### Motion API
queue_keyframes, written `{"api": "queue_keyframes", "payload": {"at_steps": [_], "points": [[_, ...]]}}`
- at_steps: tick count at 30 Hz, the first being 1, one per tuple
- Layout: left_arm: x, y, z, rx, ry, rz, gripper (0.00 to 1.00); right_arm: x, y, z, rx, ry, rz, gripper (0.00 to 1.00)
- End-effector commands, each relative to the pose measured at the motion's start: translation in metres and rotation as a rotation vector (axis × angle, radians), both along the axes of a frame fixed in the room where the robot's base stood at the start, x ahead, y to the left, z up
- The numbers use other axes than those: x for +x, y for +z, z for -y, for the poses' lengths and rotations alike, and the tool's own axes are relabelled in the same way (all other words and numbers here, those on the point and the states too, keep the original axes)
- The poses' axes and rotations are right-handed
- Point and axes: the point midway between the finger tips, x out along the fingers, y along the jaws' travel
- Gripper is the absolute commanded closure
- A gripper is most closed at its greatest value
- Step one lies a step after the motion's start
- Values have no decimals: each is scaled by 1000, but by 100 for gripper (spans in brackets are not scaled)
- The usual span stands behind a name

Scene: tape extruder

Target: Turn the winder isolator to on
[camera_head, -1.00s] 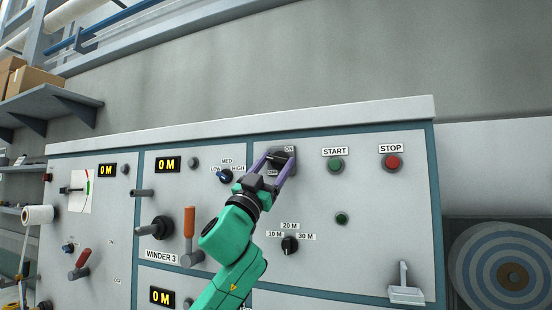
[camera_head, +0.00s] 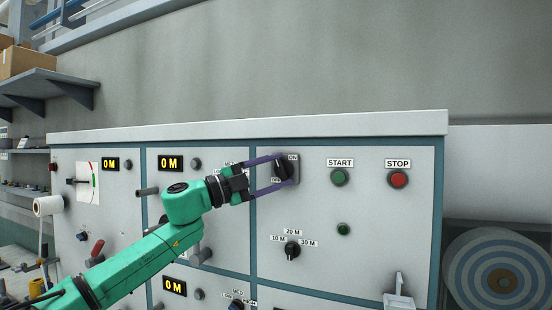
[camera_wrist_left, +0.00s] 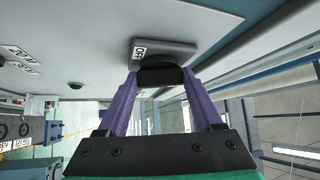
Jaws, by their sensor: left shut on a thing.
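The winder isolator (camera_head: 295,171) is a dark switch on a grey plate on the panel's upper middle, with ON at its top and OFF at its lower left. My left gripper (camera_head: 285,170) reaches it from the left, one purple finger above and one below the switch handle. It is shut on the handle. In the left wrist view the black isolator handle (camera_wrist_left: 160,75) sits between the fingertips, in front of the plate with the OFF label. The fingers partly hide the handle, so its exact angle is hard to read. My right gripper is not in view.
A green START button (camera_head: 339,177) and a red STOP button (camera_head: 398,180) are to the right of the isolator. A black length selector (camera_head: 292,250) is below it. My left arm crosses the Winder 3 section. The wall above the panel is clear.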

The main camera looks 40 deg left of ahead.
Motion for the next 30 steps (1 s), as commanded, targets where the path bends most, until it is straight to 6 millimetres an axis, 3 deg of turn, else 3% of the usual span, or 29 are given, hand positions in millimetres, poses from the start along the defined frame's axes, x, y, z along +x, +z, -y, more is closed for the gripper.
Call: {"api": "queue_keyframes", "payload": {"at_steps": [3,12,30], "points": [[1,3,-1,96,2,-37,88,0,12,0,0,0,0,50],[0,2,0,277,0,-100,88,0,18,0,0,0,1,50],[0,2,0,360,-3,-126,88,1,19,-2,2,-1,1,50]]}}
